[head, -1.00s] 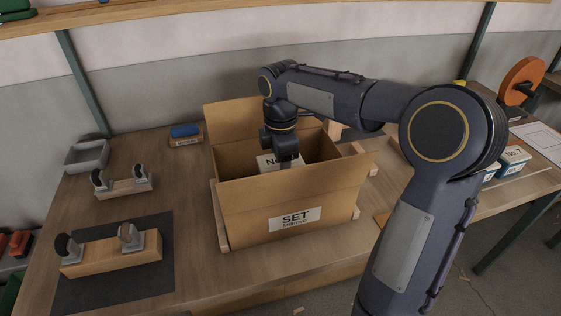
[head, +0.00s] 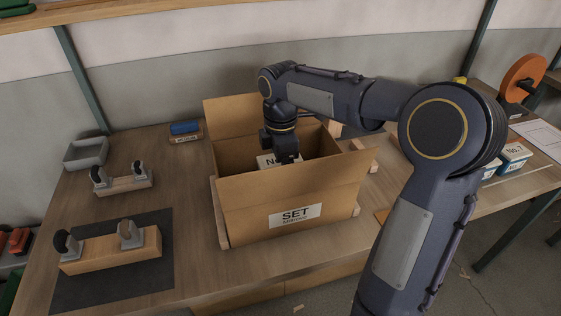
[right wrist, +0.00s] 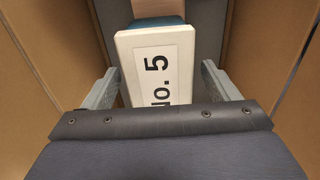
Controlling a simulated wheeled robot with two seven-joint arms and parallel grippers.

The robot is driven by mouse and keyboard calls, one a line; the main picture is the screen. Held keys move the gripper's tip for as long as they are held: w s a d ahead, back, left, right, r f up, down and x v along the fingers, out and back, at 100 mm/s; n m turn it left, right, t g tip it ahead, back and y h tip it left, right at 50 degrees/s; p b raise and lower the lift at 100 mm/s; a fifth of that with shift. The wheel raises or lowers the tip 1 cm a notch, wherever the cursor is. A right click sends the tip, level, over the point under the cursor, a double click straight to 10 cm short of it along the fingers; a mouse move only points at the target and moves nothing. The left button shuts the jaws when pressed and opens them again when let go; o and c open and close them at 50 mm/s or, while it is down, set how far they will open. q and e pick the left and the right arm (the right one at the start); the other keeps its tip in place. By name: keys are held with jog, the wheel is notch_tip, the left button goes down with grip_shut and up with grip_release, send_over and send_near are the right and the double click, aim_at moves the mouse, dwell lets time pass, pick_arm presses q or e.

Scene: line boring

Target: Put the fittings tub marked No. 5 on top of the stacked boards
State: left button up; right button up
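The fittings tub marked No. 5 (right wrist: 157,60) has a white labelled top and a blue side, and stands inside an open cardboard box (head: 295,213) marked SET. In the head view only part of its white top (head: 265,160) shows. My right gripper (right wrist: 160,66) is down inside the box, its grey fingers open on either side of the tub, with a gap visible at the right finger. In the head view its wrist hides the fingertips. My left gripper is not in view. I cannot make out the stacked boards for certain; my right arm covers part of the bench.
Cardboard walls and raised flaps surround my right gripper closely. A blue and white No. 7 tub (head: 513,157) stands at the right. Wooden blocks with grey holders (head: 110,250), a grey tray (head: 86,152) and a blue item (head: 185,128) are at the left.

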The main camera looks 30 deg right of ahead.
notch_tip(320, 180, up, 8)
jog(key=shift+f+p, duration=0.1)
jog(key=shift+p, duration=0.4)
